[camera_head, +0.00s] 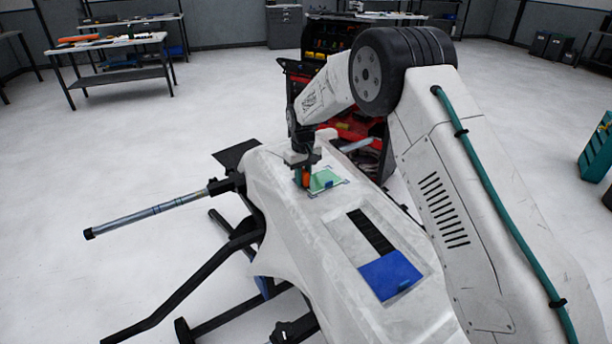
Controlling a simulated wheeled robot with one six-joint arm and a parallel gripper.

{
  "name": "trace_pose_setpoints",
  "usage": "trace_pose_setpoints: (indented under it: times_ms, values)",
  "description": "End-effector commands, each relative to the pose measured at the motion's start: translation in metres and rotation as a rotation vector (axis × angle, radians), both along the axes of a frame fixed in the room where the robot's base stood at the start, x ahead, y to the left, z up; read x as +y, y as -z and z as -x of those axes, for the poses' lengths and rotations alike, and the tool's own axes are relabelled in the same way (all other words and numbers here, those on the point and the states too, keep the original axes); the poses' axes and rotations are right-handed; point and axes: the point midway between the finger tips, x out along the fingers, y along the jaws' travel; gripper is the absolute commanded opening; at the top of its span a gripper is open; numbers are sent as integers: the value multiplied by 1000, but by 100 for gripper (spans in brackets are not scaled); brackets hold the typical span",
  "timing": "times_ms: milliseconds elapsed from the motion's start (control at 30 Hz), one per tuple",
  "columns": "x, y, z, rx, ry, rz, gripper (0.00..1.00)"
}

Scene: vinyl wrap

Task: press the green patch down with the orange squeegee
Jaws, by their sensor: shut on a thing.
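The green patch (326,180) lies on the upper part of the white panel (300,225), with small dark blue marks around it. My gripper (303,168) points down at the left edge of the patch. It is shut on the orange squeegee (306,179), whose orange part shows just below the fingers. The squeegee's lower edge is at or just above the patch's left side; contact is too small to tell. My arm comes in from the right and hides part of the area behind the panel.
A blue sheet (390,275) and a dark vent strip (371,233) lie nearer on the panel. A black stand with a long bar (160,208) holds the panel. A red tool cart (352,128) stands behind. Work tables (115,42) are at the back left; open floor lies left.

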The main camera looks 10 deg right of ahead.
Motion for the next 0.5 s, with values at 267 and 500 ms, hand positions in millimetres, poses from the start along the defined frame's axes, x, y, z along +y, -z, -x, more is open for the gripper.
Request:
trace_pose_setpoints:
  times_ms: [267, 500]
  values:
    - [1, 0, 0, 0, 0, 0, 1]
    - [1, -19, 0, -2, 1, -1, 1]
